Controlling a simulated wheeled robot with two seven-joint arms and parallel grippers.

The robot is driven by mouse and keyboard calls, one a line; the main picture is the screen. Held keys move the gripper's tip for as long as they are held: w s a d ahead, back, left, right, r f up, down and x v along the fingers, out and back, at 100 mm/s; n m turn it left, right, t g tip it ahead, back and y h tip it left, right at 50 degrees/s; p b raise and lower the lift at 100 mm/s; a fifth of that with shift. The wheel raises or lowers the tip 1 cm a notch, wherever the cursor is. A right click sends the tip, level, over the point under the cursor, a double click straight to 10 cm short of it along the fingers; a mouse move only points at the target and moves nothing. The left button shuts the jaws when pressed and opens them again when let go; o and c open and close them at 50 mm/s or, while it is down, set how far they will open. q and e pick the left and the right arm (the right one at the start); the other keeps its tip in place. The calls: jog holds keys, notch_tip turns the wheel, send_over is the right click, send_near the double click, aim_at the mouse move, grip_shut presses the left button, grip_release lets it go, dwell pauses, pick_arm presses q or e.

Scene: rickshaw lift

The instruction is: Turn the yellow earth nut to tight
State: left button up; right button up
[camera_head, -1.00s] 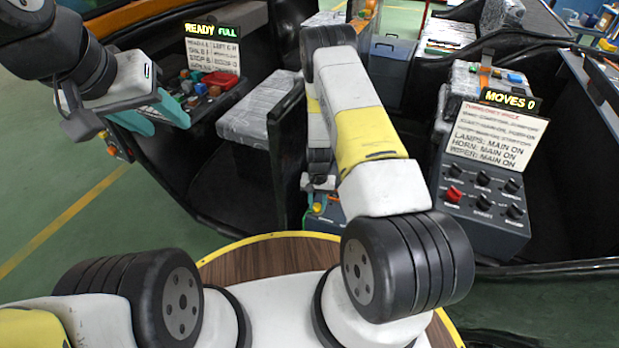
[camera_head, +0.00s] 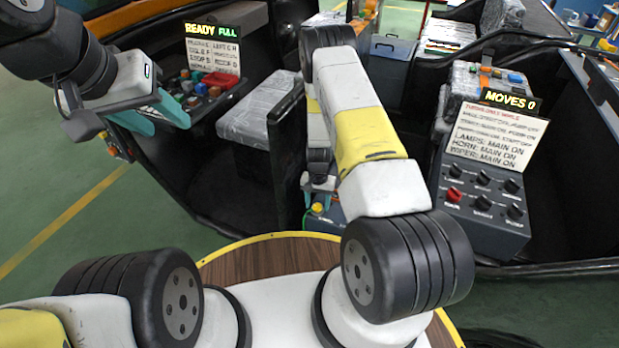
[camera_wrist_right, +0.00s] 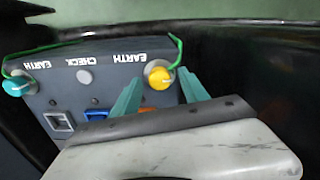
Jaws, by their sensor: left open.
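The yellow earth nut (camera_wrist_right: 159,77) sits on a grey panel under an upside-down EARTH label in the right wrist view, with a green wire running to it. It also shows small below my right wrist in the head view (camera_head: 317,208). My right gripper (camera_wrist_right: 158,76) is open, with its teal fingers on either side of the nut and gaps visible between them and it. How deep the fingertips reach is unclear. My left gripper (camera_head: 155,117) is open and empty at the left of the head view, in front of a button console.
The grey panel (camera_wrist_right: 110,72) also carries a teal nut (camera_wrist_right: 17,85) with a green wire, a CHECK button (camera_wrist_right: 84,77), and a square socket (camera_wrist_right: 59,121). A knob console (camera_head: 480,205) stands at right and a wrapped seat (camera_head: 258,108) at centre left.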

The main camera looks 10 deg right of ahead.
aim_at(317, 206)
jog(key=shift+r, duration=0.1)
notch_tip(317, 206, up, 8)
jog(key=shift+f, duration=0.2)
jog(key=shift+r, duration=0.1)
dwell(0.5)
